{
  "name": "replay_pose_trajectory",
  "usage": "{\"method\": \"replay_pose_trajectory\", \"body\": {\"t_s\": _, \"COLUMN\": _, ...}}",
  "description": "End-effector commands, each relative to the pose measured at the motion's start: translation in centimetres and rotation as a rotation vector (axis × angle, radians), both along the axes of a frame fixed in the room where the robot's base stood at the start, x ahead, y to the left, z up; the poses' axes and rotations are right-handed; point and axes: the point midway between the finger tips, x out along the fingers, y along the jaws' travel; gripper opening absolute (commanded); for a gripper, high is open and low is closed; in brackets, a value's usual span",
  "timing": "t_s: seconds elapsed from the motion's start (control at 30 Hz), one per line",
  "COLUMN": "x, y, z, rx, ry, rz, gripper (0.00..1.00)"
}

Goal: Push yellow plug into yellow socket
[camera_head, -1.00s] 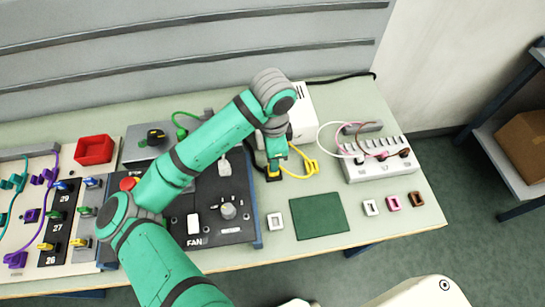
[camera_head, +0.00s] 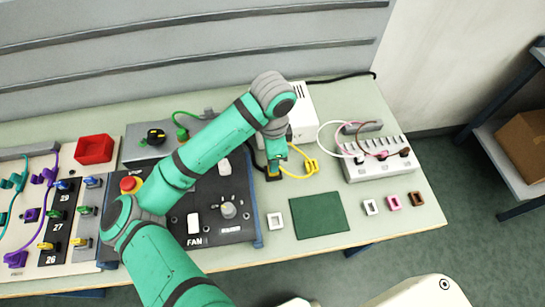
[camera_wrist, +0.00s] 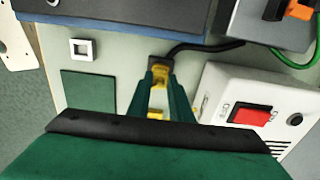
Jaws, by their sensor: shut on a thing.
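My gripper (camera_head: 275,158) points down over the table, just right of the black FAN panel. In the wrist view its fingers (camera_wrist: 162,98) are shut on the yellow plug (camera_wrist: 160,72). A yellow cable (camera_head: 308,164) loops out to the right of the fingers. The plug's front end meets a small black housing (camera_wrist: 158,61) with a black cable, directly ahead of the fingertips. This housing also shows dark under the gripper in the head view (camera_head: 272,176). The yellow socket's opening is hidden, and I cannot tell how deep the plug sits.
A white box with a red switch (camera_wrist: 250,116) stands close beside the gripper. A green mat (camera_head: 319,216) and a white square frame (camera_head: 274,221) lie in front. A grey multi-socket block (camera_head: 381,168) stands to the right. The FAN panel (camera_head: 200,232) lies left.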

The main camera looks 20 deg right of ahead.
Motion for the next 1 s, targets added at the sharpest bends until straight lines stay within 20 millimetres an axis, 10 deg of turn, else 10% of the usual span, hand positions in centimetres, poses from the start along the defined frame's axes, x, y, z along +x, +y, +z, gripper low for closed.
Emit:
{"method": "replay_pose_trajectory", "body": {"t_s": 0.43, "x": 0.0, "y": 0.0, "z": -1.2, "rx": -0.001, "ry": 0.001, "rz": 0.0, "gripper": 0.0}}
{"method": "replay_pose_trajectory", "body": {"t_s": 0.47, "x": 0.0, "y": 0.0, "z": -1.1, "rx": 0.0, "ry": 0.001, "rz": 0.0, "gripper": 0.26}}
{"method": "replay_pose_trajectory", "body": {"t_s": 0.53, "x": 0.0, "y": 0.0, "z": -1.1, "rx": 0.0, "ry": 0.001, "rz": 0.0, "gripper": 0.41}}
{"method": "replay_pose_trajectory", "body": {"t_s": 1.0, "x": 0.0, "y": 0.0, "z": -1.1, "rx": 0.0, "ry": 0.0, "rz": 0.0, "gripper": 0.59}}
